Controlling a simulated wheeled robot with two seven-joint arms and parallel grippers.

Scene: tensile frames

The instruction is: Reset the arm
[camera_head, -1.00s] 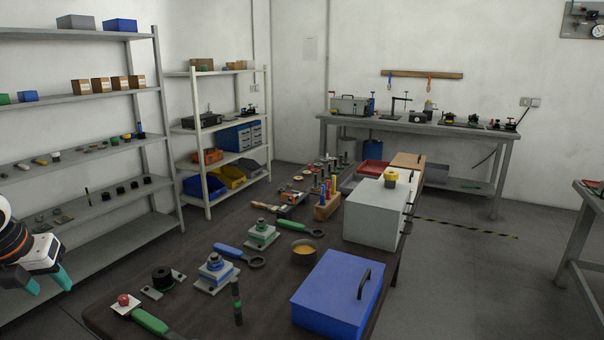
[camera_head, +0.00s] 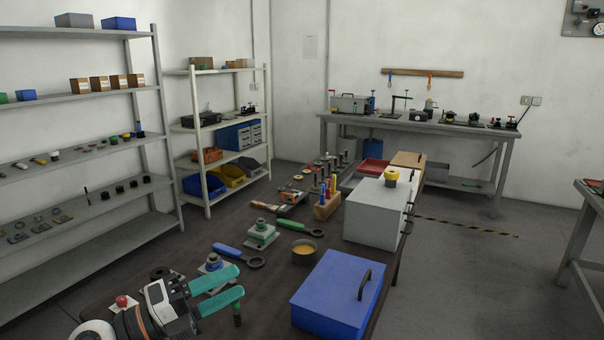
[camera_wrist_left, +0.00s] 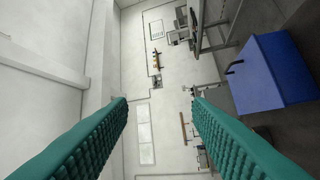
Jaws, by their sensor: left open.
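My left gripper (camera_head: 240,283) is at the lower left of the head view, above the near end of the dark table (camera_head: 285,265). Its two teal fingers are apart and point to the right, with nothing between them. In the left wrist view the fingers (camera_wrist_left: 160,105) frame only wall and background. The gripper hides parts of a red-knobbed piece (camera_head: 122,302) and a blue-and-white fixture (camera_head: 213,263). My right gripper is not in view.
A blue box (camera_head: 325,290) with a handle stands right of the gripper. Shelves (camera_head: 85,215) stand left. Floor at right is open.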

